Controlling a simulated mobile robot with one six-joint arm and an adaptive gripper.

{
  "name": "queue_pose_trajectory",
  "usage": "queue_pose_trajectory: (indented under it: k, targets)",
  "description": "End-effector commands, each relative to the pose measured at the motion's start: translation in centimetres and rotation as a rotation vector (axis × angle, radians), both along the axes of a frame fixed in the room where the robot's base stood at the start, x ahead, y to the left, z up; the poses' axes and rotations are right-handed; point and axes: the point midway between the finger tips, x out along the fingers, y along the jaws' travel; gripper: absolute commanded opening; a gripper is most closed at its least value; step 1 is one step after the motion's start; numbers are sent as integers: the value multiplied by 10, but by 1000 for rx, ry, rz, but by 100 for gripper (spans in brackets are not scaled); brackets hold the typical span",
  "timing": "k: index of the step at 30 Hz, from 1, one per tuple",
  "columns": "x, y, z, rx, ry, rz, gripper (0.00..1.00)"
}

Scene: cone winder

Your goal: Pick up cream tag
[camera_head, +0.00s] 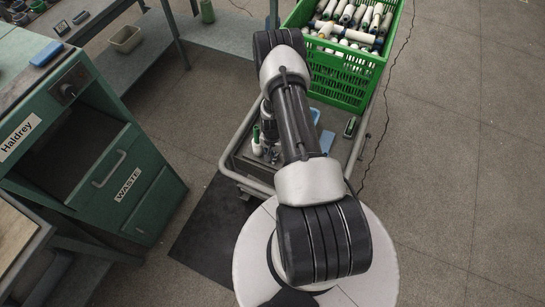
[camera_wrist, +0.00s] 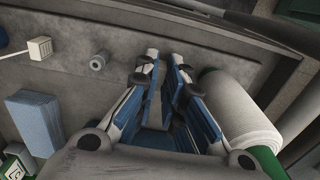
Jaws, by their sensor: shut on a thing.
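My gripper (camera_wrist: 165,62) shows in the wrist view, its blue-padded fingers close together with a narrow gap. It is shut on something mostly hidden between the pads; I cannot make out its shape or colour. A small cream block (camera_wrist: 40,48) with dark marks and a thin pale cord lies on the grey surface to the left, apart from the fingers. I cannot tell whether it is the cream tag.
A white cone (camera_wrist: 235,110) with a green end lies close right of the fingers. A blue block (camera_wrist: 38,118) and a small grey spool (camera_wrist: 99,60) are left. Open floor lies right.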

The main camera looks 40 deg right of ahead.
Motion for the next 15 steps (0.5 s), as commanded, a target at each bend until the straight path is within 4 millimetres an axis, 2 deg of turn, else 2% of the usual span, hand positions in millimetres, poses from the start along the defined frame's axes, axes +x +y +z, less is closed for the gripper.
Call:
queue_pose_trajectory:
  k: [5, 8, 11, 15]
  targets:
    - [0, 0, 7, -1, 0, 0, 2]
    - [1, 0, 18, -1, -1, 0, 2]
    - [1, -1, 34, -1, -2, 0, 2]
    - [1, 0, 65, -1, -1, 0, 2]
